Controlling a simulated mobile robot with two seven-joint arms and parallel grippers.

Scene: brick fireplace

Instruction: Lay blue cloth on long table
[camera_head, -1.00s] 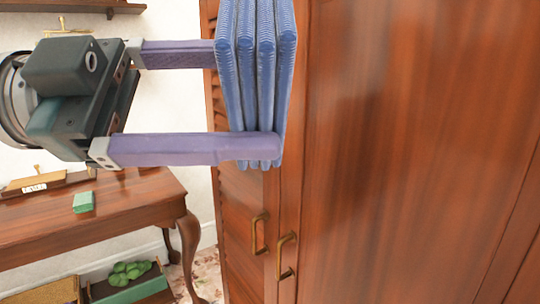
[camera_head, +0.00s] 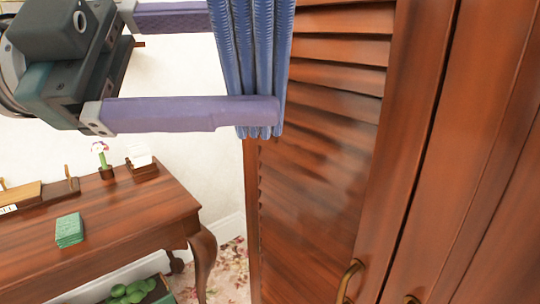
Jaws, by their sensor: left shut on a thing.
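The blue cloth (camera_head: 252,62) is folded into several thick ribbed layers and hangs upright near the top of the head view. My left gripper (camera_head: 245,60) comes in from the left, and its two long purple fingers are shut on the cloth, one higher and one lower. The cloth's upper end is cut off by the picture's top edge. A wooden table (camera_head: 120,235) with a curved leg stands below and to the left, apart from the cloth. I cannot tell whether it is the long table. My right gripper is not in view.
A tall wooden cabinet (camera_head: 320,190) with slatted doors and brass handles fills the right side. On the table are a green folded cloth (camera_head: 69,230), a small potted flower (camera_head: 103,158) and a wooden holder (camera_head: 141,165). A box with green things (camera_head: 132,291) is below.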

